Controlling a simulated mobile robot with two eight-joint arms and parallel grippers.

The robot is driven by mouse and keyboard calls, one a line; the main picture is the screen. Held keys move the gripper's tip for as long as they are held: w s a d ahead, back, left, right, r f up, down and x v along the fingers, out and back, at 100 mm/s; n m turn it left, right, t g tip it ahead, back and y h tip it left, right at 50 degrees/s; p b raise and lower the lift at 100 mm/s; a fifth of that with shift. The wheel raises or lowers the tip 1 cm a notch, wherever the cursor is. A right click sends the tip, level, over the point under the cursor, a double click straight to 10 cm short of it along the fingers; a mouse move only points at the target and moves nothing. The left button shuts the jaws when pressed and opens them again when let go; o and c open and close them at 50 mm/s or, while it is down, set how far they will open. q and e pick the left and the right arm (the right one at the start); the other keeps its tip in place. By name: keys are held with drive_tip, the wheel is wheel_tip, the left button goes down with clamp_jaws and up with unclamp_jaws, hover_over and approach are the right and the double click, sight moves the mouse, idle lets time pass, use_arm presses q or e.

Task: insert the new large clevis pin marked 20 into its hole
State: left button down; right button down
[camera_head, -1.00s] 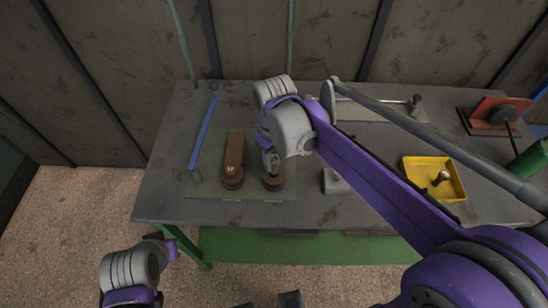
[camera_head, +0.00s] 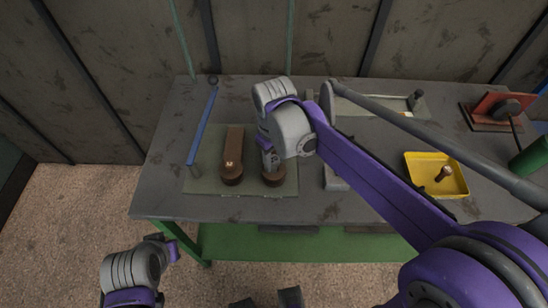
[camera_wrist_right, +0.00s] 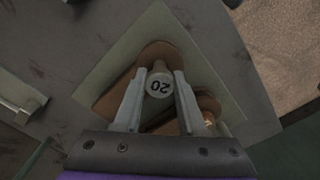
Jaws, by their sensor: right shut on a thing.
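The large clevis pin (camera_wrist_right: 159,84) shows its pale round head marked 20 in the right wrist view, between my right gripper's fingers. My right gripper (camera_head: 270,163) is shut on it, right above the rounded end of the right brown link (camera_head: 274,180). That link also shows under the pin in the wrist view (camera_wrist_right: 160,50). The pin's lower end and the hole are hidden, so I cannot tell how deep the pin sits. My left arm shows at the lower left; its gripper (camera_head: 172,250) is only partly visible and its fingers are unclear.
A second brown link (camera_head: 234,150) with a pin in its near end lies just left, on the same greenish mat (camera_head: 208,186). A blue bar (camera_head: 204,125) lies farther left. A yellow tray (camera_head: 457,190) holding a small pin stands at right. A grey block (camera_head: 334,180) sits between.

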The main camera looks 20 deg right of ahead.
sight(274, 160)
drive_tip(key=shift+f+b, duration=0.6)
drive_tip(key=shift+f, duration=0.4)
drive_tip(key=shift+c, duration=2)
unclamp_jaws()
drive_tip(key=shift+r, duration=0.1)
wheel_tip(274, 160, up, 11)
drive_tip(key=shift+f+p, duration=0.1)
drive_tip(key=shift+p, duration=0.4)
drive_tip(key=s+d+f+m+t, duration=0.1)
drive_tip(key=s+d+f, duration=0.1)
drive_tip(key=s+f, duration=0.2)
drive_tip(key=s+d+f+m+t, duration=0.2)
drive_tip(key=s+f, duration=0.1)
drive_tip(key=s, duration=0.2)
drive_tip(key=s+d+f+m+t+p, duration=0.1)
drive_tip(key=s+d+f+m+t, duration=0.1)
drive_tip(key=s+f, duration=0.2)
drive_tip(key=shift+s+d+f, duration=0.3)
drive_tip(key=shift+s, duration=0.25)
